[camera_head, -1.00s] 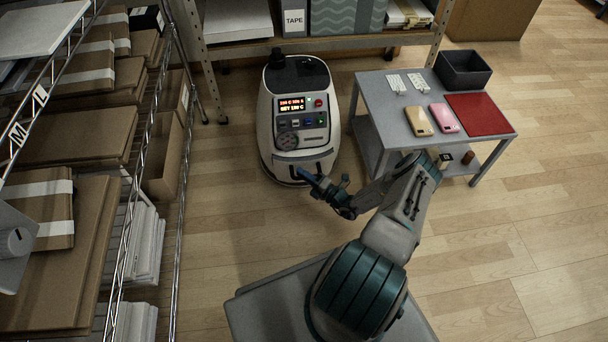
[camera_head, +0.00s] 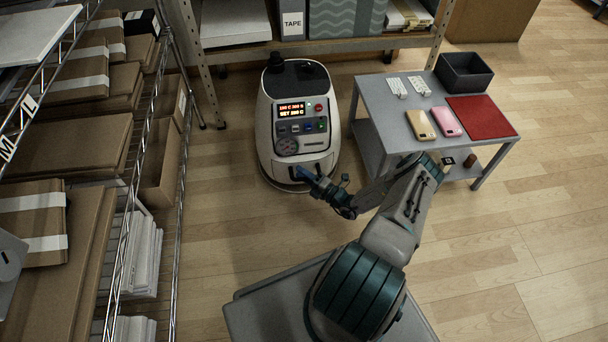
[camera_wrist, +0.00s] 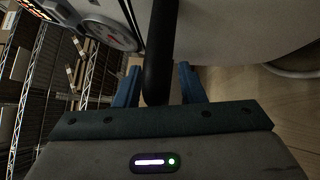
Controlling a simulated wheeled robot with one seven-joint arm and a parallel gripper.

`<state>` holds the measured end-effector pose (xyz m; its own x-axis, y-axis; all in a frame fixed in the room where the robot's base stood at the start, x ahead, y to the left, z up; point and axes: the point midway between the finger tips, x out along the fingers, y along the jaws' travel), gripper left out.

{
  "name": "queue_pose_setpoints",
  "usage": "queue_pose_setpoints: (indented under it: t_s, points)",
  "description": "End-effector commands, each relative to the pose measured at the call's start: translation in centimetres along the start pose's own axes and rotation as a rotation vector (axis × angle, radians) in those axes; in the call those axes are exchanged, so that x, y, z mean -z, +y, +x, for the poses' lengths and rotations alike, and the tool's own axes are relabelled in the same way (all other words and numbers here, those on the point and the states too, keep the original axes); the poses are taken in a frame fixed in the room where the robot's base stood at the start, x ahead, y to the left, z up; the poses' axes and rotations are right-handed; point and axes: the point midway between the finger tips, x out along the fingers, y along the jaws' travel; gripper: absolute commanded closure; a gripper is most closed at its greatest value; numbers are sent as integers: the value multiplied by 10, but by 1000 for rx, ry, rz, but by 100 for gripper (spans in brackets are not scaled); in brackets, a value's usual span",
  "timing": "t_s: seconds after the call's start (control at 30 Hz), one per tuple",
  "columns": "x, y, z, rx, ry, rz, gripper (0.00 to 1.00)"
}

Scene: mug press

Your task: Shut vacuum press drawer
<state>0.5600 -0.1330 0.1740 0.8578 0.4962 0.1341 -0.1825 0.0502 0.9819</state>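The vacuum press (camera_head: 264,125) is a white rounded machine with a lit display, standing on the floor in the head view. Its drawer front (camera_head: 322,165) is low on the side facing me. How far the drawer stands out is hard to tell. My gripper (camera_head: 303,173), with blue fingers, is at the drawer front and partly covers it. In the wrist view, the black bar handle (camera_wrist: 160,50) runs between the two fingers of my gripper (camera_wrist: 160,76). The fingers are apart, with a narrow gap showing on each side of the handle.
A grey table (camera_head: 388,137) right of the press bears a yellow phone (camera_head: 421,125), a pink phone (camera_head: 445,121), a red mat (camera_head: 482,116) and a dark bin (camera_head: 463,72). A wire rack (camera_head: 126,215) with boxes stands left. A shelf (camera_head: 350,42) is behind. Floor at right is clear.

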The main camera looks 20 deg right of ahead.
Motion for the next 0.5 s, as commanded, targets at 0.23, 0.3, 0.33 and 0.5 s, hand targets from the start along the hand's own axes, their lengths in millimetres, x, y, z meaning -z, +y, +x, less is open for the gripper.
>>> queue_pose_setpoints:
  t_s: [0.23, 0.3, 0.33, 0.5]
  points:
    - [-1, 1, -20, 2, -3, 1, 64]
    - [-1, 2, -34, 2, -3, 2, 64]
    - [-1, 2, -40, 2, -4, 1, 64]
    - [-2, 2, -82, 2, -6, -1, 64]
